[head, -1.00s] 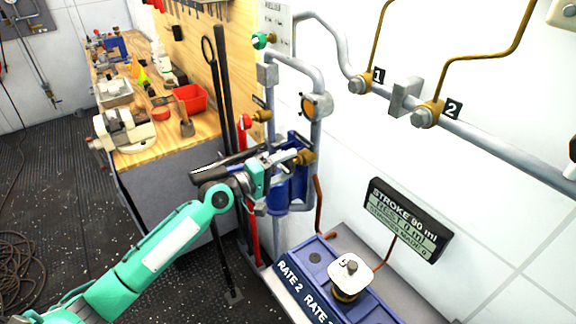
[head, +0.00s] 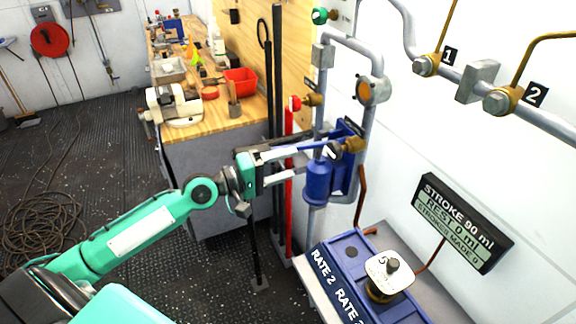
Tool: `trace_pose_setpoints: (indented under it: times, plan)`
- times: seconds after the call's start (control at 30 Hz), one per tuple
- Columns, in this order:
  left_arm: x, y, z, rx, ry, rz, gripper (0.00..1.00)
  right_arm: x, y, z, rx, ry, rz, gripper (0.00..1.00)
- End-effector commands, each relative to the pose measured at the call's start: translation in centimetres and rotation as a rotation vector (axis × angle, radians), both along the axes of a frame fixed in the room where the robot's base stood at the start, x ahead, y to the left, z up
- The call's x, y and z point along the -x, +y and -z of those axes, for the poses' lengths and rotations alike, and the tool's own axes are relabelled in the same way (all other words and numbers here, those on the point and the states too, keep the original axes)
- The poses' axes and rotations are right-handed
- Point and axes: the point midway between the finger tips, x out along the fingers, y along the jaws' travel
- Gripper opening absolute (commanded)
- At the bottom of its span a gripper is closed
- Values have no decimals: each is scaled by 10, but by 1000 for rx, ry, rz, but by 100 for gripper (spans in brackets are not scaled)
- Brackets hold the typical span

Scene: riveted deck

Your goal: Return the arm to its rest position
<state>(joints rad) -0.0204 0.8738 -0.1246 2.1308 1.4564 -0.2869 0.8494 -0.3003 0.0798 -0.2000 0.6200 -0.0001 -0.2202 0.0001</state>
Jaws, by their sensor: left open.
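My left arm comes in from the lower left, teal with a white panel. My left gripper (head: 295,166) is open in front of the blue pump unit (head: 319,183) on the wall pipes. Its two pale fingers point right, toward the blue unit and its brass fitting (head: 354,145). Nothing shows held between the fingers, and I cannot tell whether they touch the unit. My right gripper is not in view.
A workbench (head: 224,135) with a vise and a red bin (head: 240,81) stands behind. Red and black upright bars stand close behind the gripper. A blue RATE 2 box (head: 343,276) and a display (head: 459,223) reading REST 0 ml are at right.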

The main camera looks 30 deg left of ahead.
Motion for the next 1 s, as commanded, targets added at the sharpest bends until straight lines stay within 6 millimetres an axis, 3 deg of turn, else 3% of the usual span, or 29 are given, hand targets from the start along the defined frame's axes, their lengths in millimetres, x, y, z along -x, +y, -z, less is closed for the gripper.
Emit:
trace_pose_setpoints:
  times: [0.4,0.53,0.67,0.77,0.87,1.0]
  plan:
    - [-1,1,2,-3,1,-4,65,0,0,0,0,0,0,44]
    - [-13,15,29,-43,9,-54,65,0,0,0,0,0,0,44]
    - [-32,46,95,-152,36,-155,65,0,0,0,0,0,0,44]
    - [-39,73,164,-275,76,-232,65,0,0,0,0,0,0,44]
    - [-35,95,237,-411,129,-287,65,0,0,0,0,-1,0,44]
    - [-10,116,340,-606,219,-313,65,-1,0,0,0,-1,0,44]
